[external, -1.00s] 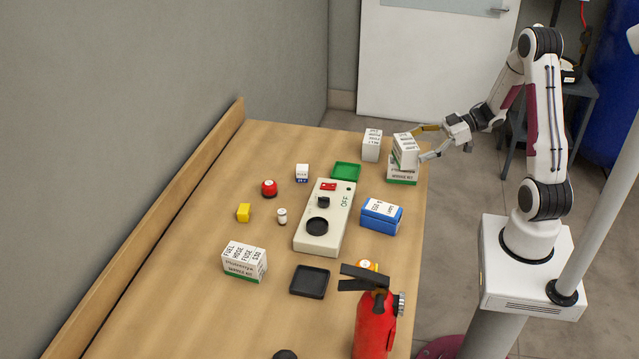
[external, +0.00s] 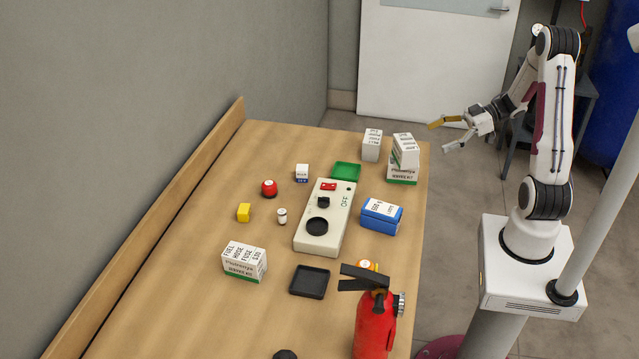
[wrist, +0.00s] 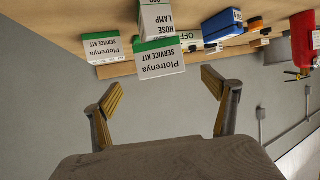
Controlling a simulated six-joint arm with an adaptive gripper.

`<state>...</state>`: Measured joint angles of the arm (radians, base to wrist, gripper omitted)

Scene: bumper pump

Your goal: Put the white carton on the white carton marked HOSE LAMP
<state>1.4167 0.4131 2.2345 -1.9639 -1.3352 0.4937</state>
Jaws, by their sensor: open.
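A white carton (external: 405,151) rests on top of another white carton with a green band (external: 401,175), at the table's far right corner. The upper one sits slightly turned against the lower one. My gripper (external: 445,135) is open and empty, to the right of the stack and clear of it, beyond the table edge. In the wrist view, which is upside down, my gripper (wrist: 165,95) has its fingers spread apart. The upper carton (wrist: 160,62) shows a Plotrenya SERVICE KIT face. HOSE LAMP lettering reads on the carton against it (wrist: 158,20).
Another white carton (external: 372,145) stands just left of the stack. A green tray (external: 346,171), a control box (external: 312,237) and a blue box (external: 381,222) lie nearer. A red extinguisher (external: 373,325) stands in front.

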